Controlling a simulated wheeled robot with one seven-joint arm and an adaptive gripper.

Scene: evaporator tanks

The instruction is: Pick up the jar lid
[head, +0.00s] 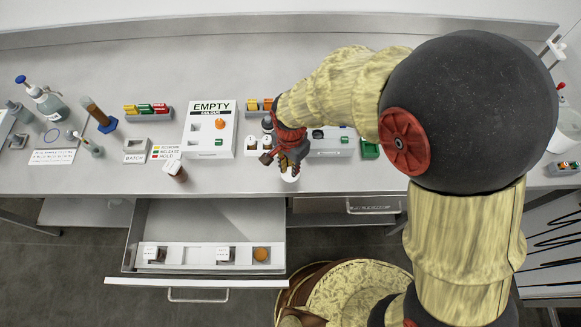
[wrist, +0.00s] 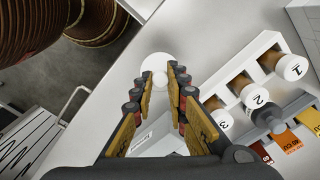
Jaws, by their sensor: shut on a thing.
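My gripper (head: 288,165) is at the front edge of the bench in the head view, pointing down. A white round jar lid (head: 290,177) shows just below its fingertips. In the wrist view, the lid (wrist: 153,62) is a white disc with a small round knob. The fingertips of my gripper (wrist: 158,82) are shut on the knob, one on each side. Whether the lid touches anything beneath it cannot be told.
A white rack (wrist: 240,82) with numbered jars (wrist: 290,67) stands to the right in the wrist view. An open drawer (head: 200,283) juts out below the bench, holding several containers. A small brown jar (head: 178,174) stands near the bench edge. A white "EMPTY" box (head: 212,140) is behind.

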